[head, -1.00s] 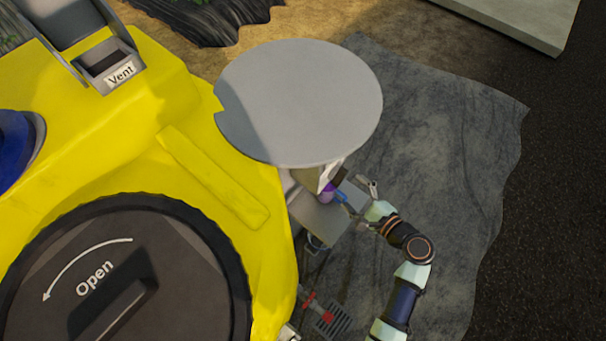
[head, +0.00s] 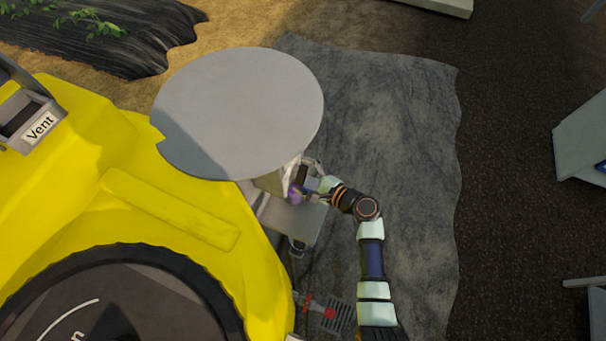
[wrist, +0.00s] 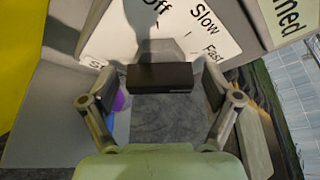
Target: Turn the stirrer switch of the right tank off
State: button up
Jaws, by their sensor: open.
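The stirrer switch plate (wrist: 205,38) fills the upper part of the wrist view, with the words Off, Slow and Fast on its pale face. A dark block (wrist: 160,77), apparently the switch handle, stands in front of a grey piece in the middle. My gripper (wrist: 159,85) is open, with one finger on each side of the dark block. I cannot tell whether either finger touches it, nor exactly which word the handle points to. In the head view my gripper (head: 312,172) is at the box beside the yellow tank (head: 75,190), partly hidden under the grey disc.
The large grey disc (head: 240,110) overhangs the work spot. A purple part (head: 295,193) sits close to my gripper, and it also shows in the wrist view (wrist: 118,101). A red-handled part (head: 328,312) and grate lie lower down. The grey mat (head: 400,140) to the right is clear.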

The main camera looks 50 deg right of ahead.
jog(key=c, duration=1.2)
jog(key=shift+o, duration=0.2)
